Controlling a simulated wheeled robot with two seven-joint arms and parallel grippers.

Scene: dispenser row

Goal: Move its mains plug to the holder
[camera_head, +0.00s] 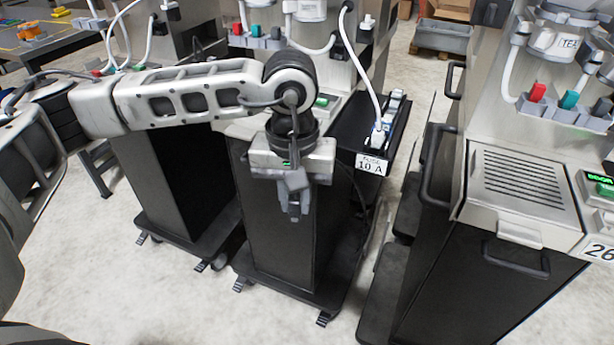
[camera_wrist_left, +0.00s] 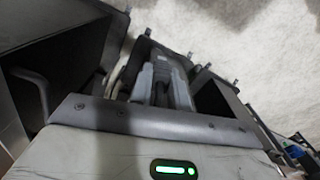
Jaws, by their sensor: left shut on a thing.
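My left gripper (camera_head: 295,212) hangs from the arm that comes in from the left, pointing down in front of a black cabinet (camera_head: 272,240). Its fingers are shut on a small dark thing, mostly hidden by them, and I cannot tell whether it is the mains plug. The fingers also show in the left wrist view (camera_wrist_left: 163,85). A white plug (camera_head: 378,137) with a white cable (camera_head: 362,70) sits at the near end of a socket strip (camera_head: 392,112). The black shelf under it bears a "10 A" label (camera_head: 371,165). I cannot identify the holder.
At the right stands a dispenser with a slatted drip tray (camera_head: 520,178), black handles and a "26" label (camera_head: 600,252). Its upper part has coloured taps (camera_head: 568,100). Wheeled cabinet bases stand below my gripper. Pale floor (camera_head: 200,290) is open at the lower left.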

